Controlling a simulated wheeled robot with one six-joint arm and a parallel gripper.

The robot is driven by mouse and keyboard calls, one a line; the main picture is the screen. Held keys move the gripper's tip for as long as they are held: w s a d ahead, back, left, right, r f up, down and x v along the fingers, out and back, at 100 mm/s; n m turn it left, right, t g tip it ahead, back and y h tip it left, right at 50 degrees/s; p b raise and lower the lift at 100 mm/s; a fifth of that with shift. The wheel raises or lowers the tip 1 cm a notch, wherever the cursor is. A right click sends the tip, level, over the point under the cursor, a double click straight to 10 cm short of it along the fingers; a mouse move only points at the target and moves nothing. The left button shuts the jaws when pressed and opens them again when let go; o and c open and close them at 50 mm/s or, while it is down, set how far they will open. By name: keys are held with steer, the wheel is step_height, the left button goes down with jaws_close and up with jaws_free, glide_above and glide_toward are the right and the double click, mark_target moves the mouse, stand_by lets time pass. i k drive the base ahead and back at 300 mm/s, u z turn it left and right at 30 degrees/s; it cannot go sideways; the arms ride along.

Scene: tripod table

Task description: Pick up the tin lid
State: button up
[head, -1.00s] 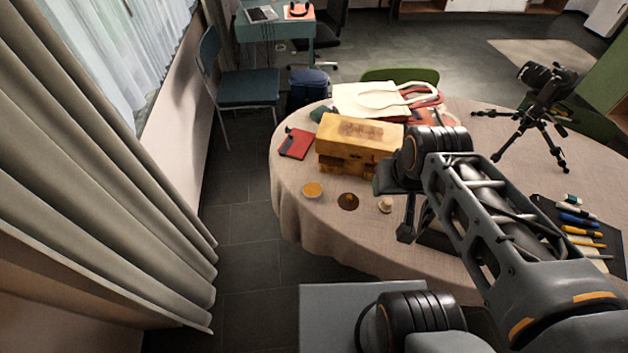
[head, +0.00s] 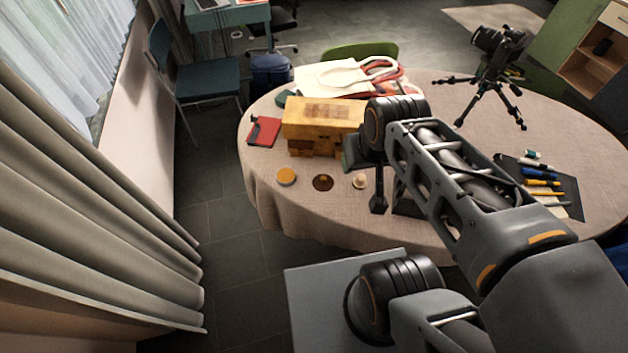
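A round dark brown disc with a small orange knob (head: 323,182) lies near the front edge of the cloth-covered table (head: 262,200); it looks like a lid. To its left is a small round tin-like thing with an orange top (head: 286,176). I cannot tell for sure which of these is the tin lid. My gripper (head: 378,205) hangs over the table's front part, right of both, beyond a small cream knobbed piece. It is dark and small, partly hidden by my arm, and its opening does not show.
The cream knobbed piece (head: 360,182) stands between disc and gripper. A yellow wooden box (head: 322,118) is behind them, with a red notebook (head: 264,131) on its left. Bags (head: 340,78) lie at the back. A camera tripod (head: 490,90) and a mat with pens (head: 560,190) are right.

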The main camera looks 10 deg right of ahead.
mark_target(323, 183)
steer(key=u, duration=2.1)
steer(key=k, duration=0.7)
steer(key=z, duration=1.1)
steer(key=i, duration=0.5)
